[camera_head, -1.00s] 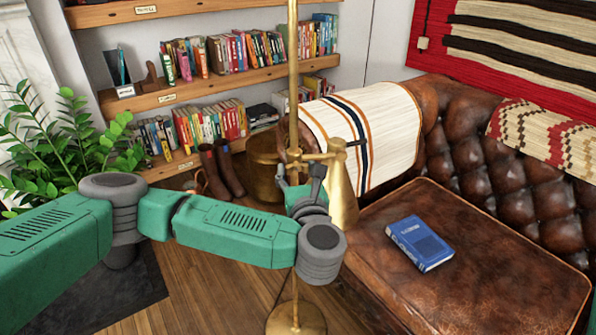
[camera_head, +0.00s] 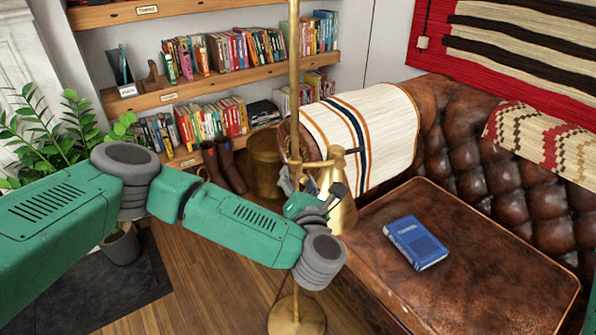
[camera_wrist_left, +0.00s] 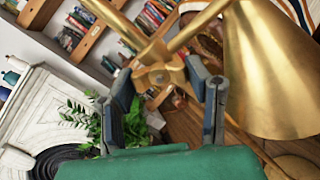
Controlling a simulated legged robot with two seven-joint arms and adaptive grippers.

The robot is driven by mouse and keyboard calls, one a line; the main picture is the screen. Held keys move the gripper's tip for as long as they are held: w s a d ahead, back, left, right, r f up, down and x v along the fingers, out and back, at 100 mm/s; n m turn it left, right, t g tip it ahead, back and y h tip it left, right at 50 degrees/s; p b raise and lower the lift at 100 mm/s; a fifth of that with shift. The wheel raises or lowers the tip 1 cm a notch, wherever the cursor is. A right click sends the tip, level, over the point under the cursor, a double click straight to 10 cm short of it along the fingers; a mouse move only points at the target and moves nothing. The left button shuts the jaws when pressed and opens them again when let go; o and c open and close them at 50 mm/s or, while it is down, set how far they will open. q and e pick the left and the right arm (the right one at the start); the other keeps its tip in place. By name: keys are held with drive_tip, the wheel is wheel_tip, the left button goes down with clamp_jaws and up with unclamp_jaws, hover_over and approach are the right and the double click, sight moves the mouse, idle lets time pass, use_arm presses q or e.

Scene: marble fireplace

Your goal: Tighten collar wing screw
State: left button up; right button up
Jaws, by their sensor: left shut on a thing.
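The brass floor lamp has an upright pole (camera_head: 294,85) with a collar joint, a side arm and a cone shade (camera_head: 340,208). In the left wrist view, the brass wing screw (camera_wrist_left: 160,77) at the collar sits between the two dark fingers of my left gripper (camera_wrist_left: 158,82), which is shut on it. The shade (camera_wrist_left: 268,75) fills the upper right of that view, close beside the right finger. In the head view, my left gripper (camera_head: 306,188) is at the collar, left of the shade, and its wrist partly hides the joint. My right gripper is not in view.
A brown leather sofa (camera_head: 460,265) with a blue book (camera_head: 416,243) stands to the right. Bookshelves (camera_head: 215,75) are behind the lamp and a plant (camera_head: 50,140) is at left. The round lamp base (camera_head: 297,318) stands on the wooden floor.

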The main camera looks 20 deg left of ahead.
use_arm(q)
drive_tip(key=m+p, duration=0.4)
drive_tip(key=m, duration=0.2)
drive_tip(key=shift+d+r+m, duration=0.1)
drive_tip(key=shift+r+m, duration=0.05)
drive_tip(key=shift+m, duration=0.15)
drive_tip(key=m+p, duration=0.2)
drive_tip(key=m, duration=0.1)
drive_tip(key=shift+m, duration=0.3)
drive_tip(key=shift+f+m+p, duration=0.2)
drive_tip(key=shift+m+p, duration=0.15)
drive_tip(key=shift+m, duration=0.15)
drive_tip(key=shift+s+f, duration=0.1)
drive_tip(key=o, duration=1.2)
drive_tip(key=shift+c, duration=0.2)
